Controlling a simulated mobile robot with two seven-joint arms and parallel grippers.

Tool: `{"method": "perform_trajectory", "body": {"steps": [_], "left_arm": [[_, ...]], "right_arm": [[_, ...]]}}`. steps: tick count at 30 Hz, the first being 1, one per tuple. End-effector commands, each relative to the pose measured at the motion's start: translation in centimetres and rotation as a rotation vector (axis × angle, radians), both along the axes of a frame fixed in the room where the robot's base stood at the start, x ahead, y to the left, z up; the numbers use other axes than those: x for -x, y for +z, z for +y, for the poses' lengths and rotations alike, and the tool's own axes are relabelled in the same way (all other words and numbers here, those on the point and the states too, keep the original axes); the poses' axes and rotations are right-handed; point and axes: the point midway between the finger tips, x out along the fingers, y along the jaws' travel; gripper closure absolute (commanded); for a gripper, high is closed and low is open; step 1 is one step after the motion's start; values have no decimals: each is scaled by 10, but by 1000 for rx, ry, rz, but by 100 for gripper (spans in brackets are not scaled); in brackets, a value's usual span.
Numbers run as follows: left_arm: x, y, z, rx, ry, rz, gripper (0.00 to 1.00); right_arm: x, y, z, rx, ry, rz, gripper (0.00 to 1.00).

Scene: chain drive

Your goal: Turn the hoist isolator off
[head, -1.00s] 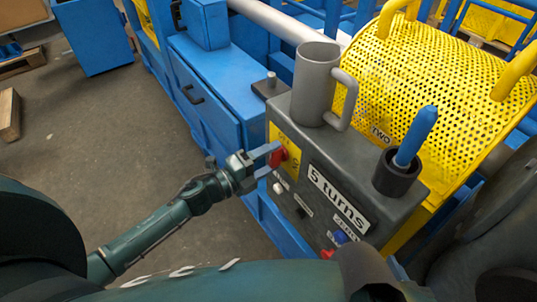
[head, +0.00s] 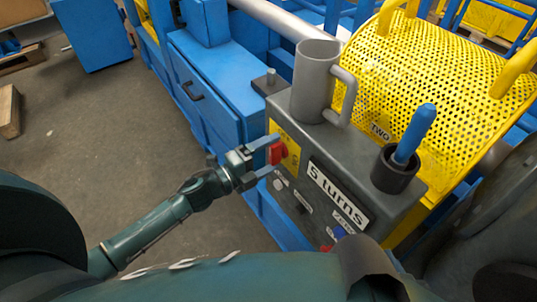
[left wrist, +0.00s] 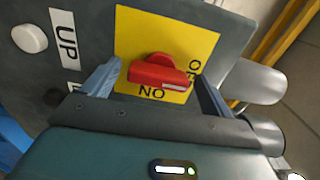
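The hoist isolator is a red knob (head: 276,153) on a yellow plate (head: 291,150) at the left of a grey control box's front. In the left wrist view the red knob (left wrist: 158,72) has a pale mark at its lower right. The "ON" label is below it and the partly hidden "OFF" label to its right, upside down or sideways in this view. My left gripper (head: 278,153) is open, its fingers on either side of the knob. The left wrist view shows gaps between the knob and both fingers (left wrist: 156,85). My right gripper is not in view.
The grey box (head: 405,205) carries a "5 turns" label, a grey mug-like part (head: 314,80) and a blue handle (head: 415,135) in a dark cup. A white button (left wrist: 29,39) sits beside the "UP" label. A yellow perforated drum guard (head: 440,80) stands behind. Blue cabinets (head: 205,85) are left.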

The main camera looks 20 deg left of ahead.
Motion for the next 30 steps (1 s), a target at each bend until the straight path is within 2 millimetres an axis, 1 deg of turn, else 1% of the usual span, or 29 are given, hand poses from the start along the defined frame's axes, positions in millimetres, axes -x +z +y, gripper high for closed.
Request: {"method": "perform_trajectory", "body": {"steps": [8,11,14,24,30], "left_arm": [[2,-1,1,-2,0,1,13],[8,-2,6,-2,0,3,13],[21,-3,15,-4,-1,3,13],[79,-3,60,-3,0,5,13],[99,-1,76,0,0,2,13]], "right_arm": [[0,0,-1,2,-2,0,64],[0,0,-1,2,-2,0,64],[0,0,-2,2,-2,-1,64],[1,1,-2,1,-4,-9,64],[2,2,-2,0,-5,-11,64]]}}
